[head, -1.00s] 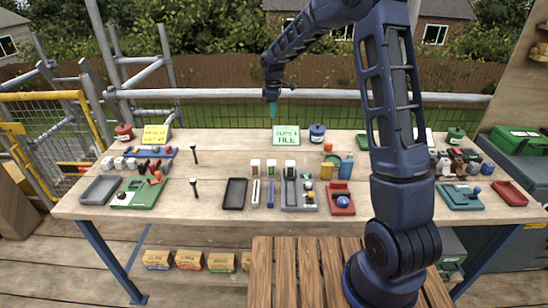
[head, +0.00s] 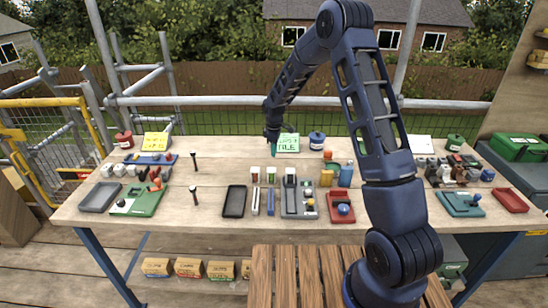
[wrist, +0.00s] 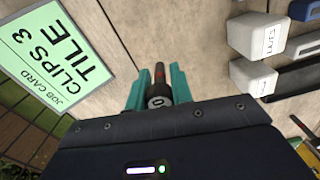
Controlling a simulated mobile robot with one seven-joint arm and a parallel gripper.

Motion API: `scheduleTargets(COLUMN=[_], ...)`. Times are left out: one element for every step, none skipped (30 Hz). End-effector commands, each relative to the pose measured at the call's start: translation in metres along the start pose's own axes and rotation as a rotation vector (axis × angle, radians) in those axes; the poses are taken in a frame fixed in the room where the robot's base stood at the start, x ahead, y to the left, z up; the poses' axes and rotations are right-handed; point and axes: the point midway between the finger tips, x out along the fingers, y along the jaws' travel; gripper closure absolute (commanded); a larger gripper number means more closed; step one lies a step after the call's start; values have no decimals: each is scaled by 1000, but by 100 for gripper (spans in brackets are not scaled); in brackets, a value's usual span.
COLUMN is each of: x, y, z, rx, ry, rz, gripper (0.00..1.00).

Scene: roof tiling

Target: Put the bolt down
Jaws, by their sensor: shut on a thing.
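My gripper (wrist: 156,84) is shut on the bolt (wrist: 158,99), between its two teal fingers in the wrist view. The bolt is dark, with a reddish band and a pale round end facing the camera. In the head view my gripper (head: 273,148) points down over the back middle of the table, just left of the green job card (head: 289,143). The bolt is too small to make out there. I cannot tell whether its far end touches the wood. The card, reading "CLIPS 3 TILE", also shows in the wrist view (wrist: 58,52).
The wooden table (head: 225,172) has bare wood left of my gripper, with two small dark upright pieces (head: 193,190) further left. White-topped blocks (wrist: 257,36) stand at the right in the wrist view. A black tray (head: 234,201) and a grey tray (head: 302,213) lie in front.

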Motion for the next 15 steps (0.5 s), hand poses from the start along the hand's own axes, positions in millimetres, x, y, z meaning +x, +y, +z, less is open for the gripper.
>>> scheduleTargets(x=[4,7,11,15,19,25,30,34,38,40,41,41,41,41,41], y=[0,0,-1,-1,0,0,-1,-1,0,0,0,0,0,0,0], z=[0,0,0,0,0,0,0,0,0,0,0,0,0,0,0], rx=[0,0,0,0,0,0,0,0,0,0,0,0,0,0,0], ry=[-1,-2,-2,-2,-1,-1,-2,-2,-1,0,0,0,0,0,0], rz=[-2,-2,-3,-2,-2,-2,-3,-3,-2,-1,-1,0,0,0,0], gripper=[100,100,100,100,100,100,100,100,100,100,100,100,100,100,100])
